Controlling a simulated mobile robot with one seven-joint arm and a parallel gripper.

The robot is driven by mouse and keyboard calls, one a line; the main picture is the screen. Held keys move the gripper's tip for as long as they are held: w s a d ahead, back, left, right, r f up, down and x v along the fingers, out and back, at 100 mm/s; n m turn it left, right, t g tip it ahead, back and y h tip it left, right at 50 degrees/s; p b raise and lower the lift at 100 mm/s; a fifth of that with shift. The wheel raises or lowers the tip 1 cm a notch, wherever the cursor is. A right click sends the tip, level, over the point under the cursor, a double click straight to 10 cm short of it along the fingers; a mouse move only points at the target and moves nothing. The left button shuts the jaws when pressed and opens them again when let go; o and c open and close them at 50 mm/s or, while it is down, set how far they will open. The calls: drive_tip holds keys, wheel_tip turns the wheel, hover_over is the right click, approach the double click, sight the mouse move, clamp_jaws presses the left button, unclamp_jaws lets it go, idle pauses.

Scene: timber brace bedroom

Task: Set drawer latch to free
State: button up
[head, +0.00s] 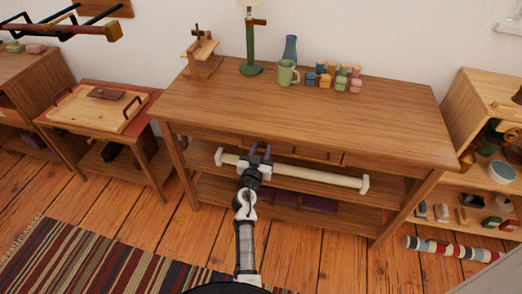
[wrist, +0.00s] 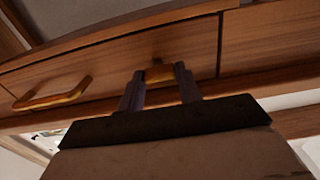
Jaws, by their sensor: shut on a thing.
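The wooden desk (head: 300,100) has a row of drawers under its top. In the wrist view a drawer front (wrist: 110,70) with a brass-coloured handle (wrist: 52,93) fills the left and middle. A small golden-brown latch (wrist: 159,74) sits on the wood to the right of that handle. My gripper (wrist: 159,76) has its two dark fingers on either side of the latch, shut on it. In the head view my gripper (head: 259,153) reaches the drawer fronts left of the desk's middle. The latch is hidden there, and its setting cannot be read.
A long pale bar (head: 310,176) with end caps runs below the drawers, close to my gripper. A green mug (head: 287,73), a blue vase (head: 290,49), a lamp (head: 250,45) and several small blocks stand on the desk. A striped rug (head: 90,260) lies at left.

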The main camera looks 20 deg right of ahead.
drive_tip(key=shift+n, duration=0.4)
drive_tip(key=n+b, duration=0.1)
drive_tip(key=n, duration=0.2)
drive_tip(key=shift+n+b, duration=0.3)
drive_tip(key=shift+n, duration=0.1)
drive_tip(key=n, duration=0.4)
drive_tip(key=shift+w+a, duration=0.1)
drive_tip(key=n, duration=0.9)
drive_tip(key=shift+f, duration=0.1)
drive_tip(key=shift+n, duration=0.3)
drive_tip(key=o, duration=1)
drive_tip(key=shift+f, duration=0.1)
